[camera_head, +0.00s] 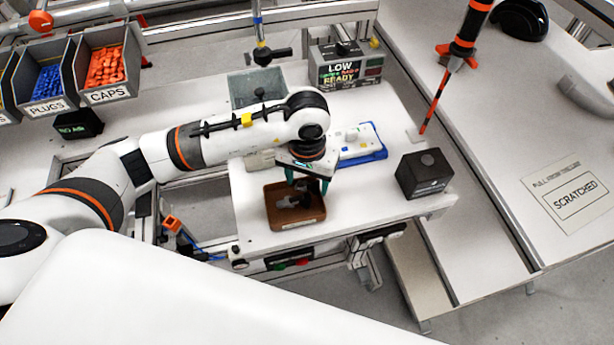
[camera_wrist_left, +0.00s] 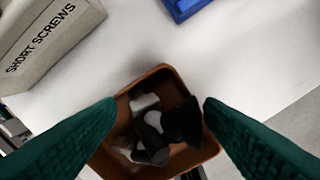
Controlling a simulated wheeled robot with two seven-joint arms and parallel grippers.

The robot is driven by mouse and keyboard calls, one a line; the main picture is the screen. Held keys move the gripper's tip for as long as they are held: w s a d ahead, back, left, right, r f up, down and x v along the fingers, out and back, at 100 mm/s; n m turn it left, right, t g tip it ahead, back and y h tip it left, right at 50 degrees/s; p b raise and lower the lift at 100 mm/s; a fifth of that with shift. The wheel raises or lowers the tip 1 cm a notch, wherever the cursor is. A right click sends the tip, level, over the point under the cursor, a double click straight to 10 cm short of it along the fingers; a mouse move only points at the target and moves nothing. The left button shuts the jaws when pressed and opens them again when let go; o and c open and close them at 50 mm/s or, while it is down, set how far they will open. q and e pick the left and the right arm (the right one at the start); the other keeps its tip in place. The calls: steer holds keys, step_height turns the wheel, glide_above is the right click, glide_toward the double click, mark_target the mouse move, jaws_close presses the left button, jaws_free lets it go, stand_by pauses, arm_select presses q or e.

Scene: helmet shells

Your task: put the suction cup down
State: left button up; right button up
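A black suction cup (camera_wrist_left: 182,122) with grey and white parts lies in a small brown tray (camera_wrist_left: 163,72). In the head view the tray (camera_head: 281,220) stands at the front of the white worktable, with dark and grey parts inside. My left gripper (camera_wrist_left: 158,103) points down over the tray, its green fingers wide apart. The black cup shows between the fingers, nearer the right fingertip; I cannot tell whether it touches. In the head view the left gripper (camera_head: 308,183) is over the tray's back right part.
A grey bin labelled SHORT SCREWS (camera_wrist_left: 45,40) is beside the tray. A blue tray with white parts (camera_head: 362,146) lies behind the gripper. A black box (camera_head: 424,175) stands to the right. Bare table lies between tray and box.

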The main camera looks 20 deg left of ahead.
arm_select(q)
steer(key=shift+a+r+b, duration=0.1)
steer(key=shift+r+b, duration=0.2)
steer(key=shift+r, duration=0.1)
step_height(320, 180, up, 11)
steer(key=b, duration=0.3)
